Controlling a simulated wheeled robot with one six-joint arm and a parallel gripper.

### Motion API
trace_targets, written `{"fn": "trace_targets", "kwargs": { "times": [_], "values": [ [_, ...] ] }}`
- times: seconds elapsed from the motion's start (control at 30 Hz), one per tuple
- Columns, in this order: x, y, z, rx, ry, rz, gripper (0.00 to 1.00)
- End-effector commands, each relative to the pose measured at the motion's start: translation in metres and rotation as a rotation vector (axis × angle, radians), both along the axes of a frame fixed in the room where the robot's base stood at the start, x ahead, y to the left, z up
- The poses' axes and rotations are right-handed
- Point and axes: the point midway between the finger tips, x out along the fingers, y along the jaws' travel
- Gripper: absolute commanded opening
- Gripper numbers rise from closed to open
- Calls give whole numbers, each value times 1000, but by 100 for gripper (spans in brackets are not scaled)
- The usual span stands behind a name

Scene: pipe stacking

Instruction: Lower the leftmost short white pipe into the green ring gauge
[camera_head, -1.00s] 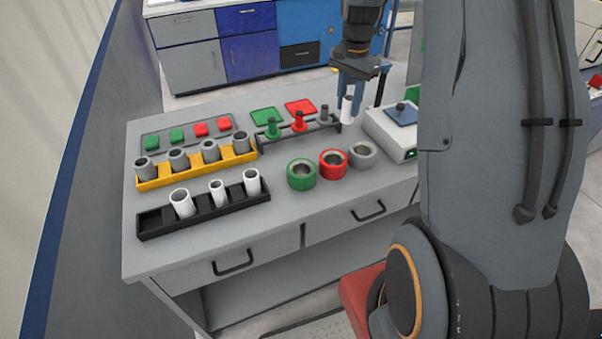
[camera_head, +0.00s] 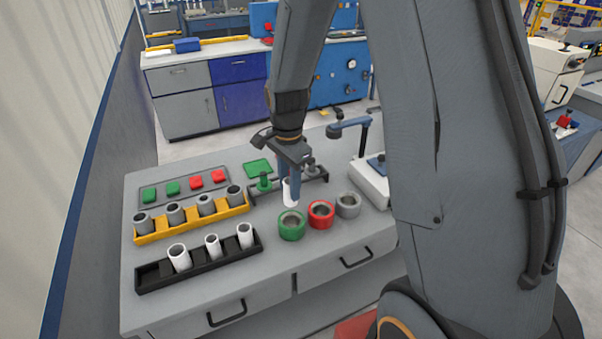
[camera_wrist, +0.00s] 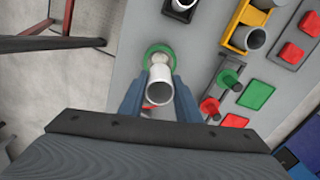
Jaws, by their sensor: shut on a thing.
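My gripper (camera_head: 290,184) is shut on a short white pipe (camera_head: 290,196), which hangs roughly upright above the table. The pipe's lower end is just behind and above the green ring gauge (camera_head: 291,226) in the head view. In the wrist view the pipe (camera_wrist: 160,90) shows its open end between my fingers (camera_wrist: 159,100). It partly covers the green ring gauge (camera_wrist: 153,49), which lies just beyond it. The pipe does not look seated in the ring; the exact gap is hard to tell.
A red ring gauge (camera_head: 320,214) and a grey one (camera_head: 347,205) stand right of the green ring. A black rack (camera_head: 210,266) with white pipes and a yellow rack (camera_head: 190,228) with grey pipes are at left. A dark peg stand (camera_head: 255,197) is behind the rings.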

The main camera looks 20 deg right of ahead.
Motion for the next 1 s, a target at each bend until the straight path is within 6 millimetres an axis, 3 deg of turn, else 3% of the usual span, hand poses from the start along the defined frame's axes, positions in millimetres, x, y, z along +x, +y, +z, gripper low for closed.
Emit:
{"fn": "trace_targets", "kwargs": {
  "times": [1.0],
  "values": [
    [0, 0, -72, 0, 0, 0, 9]
  ]
}}
